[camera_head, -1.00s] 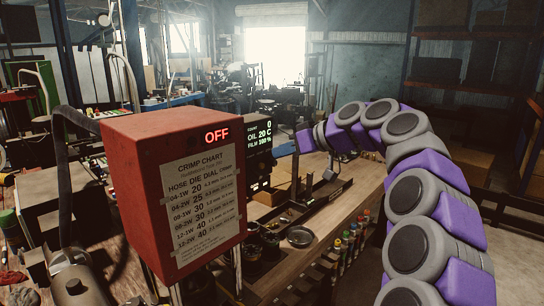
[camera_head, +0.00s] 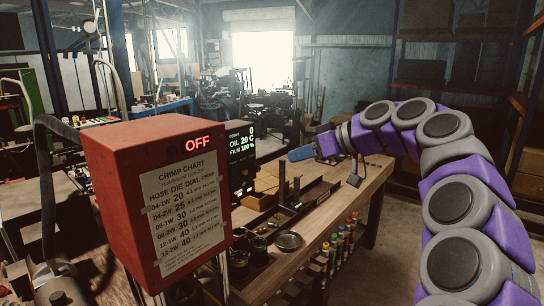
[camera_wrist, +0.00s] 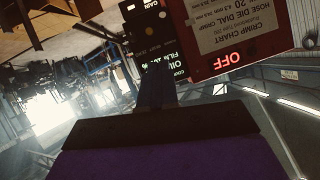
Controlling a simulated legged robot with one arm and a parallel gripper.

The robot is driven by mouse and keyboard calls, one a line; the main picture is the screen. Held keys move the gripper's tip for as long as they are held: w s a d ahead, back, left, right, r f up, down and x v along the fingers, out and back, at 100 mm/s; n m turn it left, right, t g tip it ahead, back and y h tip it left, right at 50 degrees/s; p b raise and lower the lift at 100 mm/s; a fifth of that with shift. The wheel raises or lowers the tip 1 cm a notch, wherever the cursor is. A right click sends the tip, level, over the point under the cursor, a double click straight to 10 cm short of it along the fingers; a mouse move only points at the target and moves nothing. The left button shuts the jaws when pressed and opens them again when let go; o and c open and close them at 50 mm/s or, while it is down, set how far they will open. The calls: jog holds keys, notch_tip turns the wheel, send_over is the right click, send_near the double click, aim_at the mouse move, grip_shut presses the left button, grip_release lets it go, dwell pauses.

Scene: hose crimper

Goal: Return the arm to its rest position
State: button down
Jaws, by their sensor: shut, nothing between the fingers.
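My purple and grey arm (camera_head: 455,170) curves up from the lower right and reaches left over the workbench (camera_head: 340,195). My gripper (camera_head: 300,153) is at its far end, a small blue-grey tip pointing left. It is shut and empty, held in the air right of the black display unit (camera_head: 242,155). In the wrist view the closed gripper (camera_wrist: 156,92) points up from a dark bar, and the scene appears upside down.
A red crimper box (camera_head: 160,200) with an "OFF" display and crimp chart stands at the left front. Shelving (camera_head: 460,90) stands at the right back.

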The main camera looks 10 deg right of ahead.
jog(key=s+a+f+m+g+h, duration=0.1)
jog(key=s+a+f+g, duration=0.2)
jog(key=s+a+f, duration=0.4)
jog(key=s+a+f+g+h, duration=0.1)
jog(key=s+a+f+g, duration=0.3)
jog(key=s+a, duration=0.45)
jog(key=s+d+f+m+g+h, duration=0.2)
jog(key=s+f+h, duration=0.1)
jog(key=s+f, duration=0.8)
jog(key=s+d+f+m+g+h+b, duration=0.1)
jog(key=s+d+f+m+h, duration=0.2)
jog(key=s+f, duration=0.8)
jog(key=s+h, duration=0.1)
jog(key=s, duration=0.3)
jog(key=shift+s+d+f+m+g, duration=0.25)
jog(key=shift+s+d+m+g, duration=0.05)
jog(key=shift+d+g, duration=0.1)
jog(key=shift+a, duration=0.1)
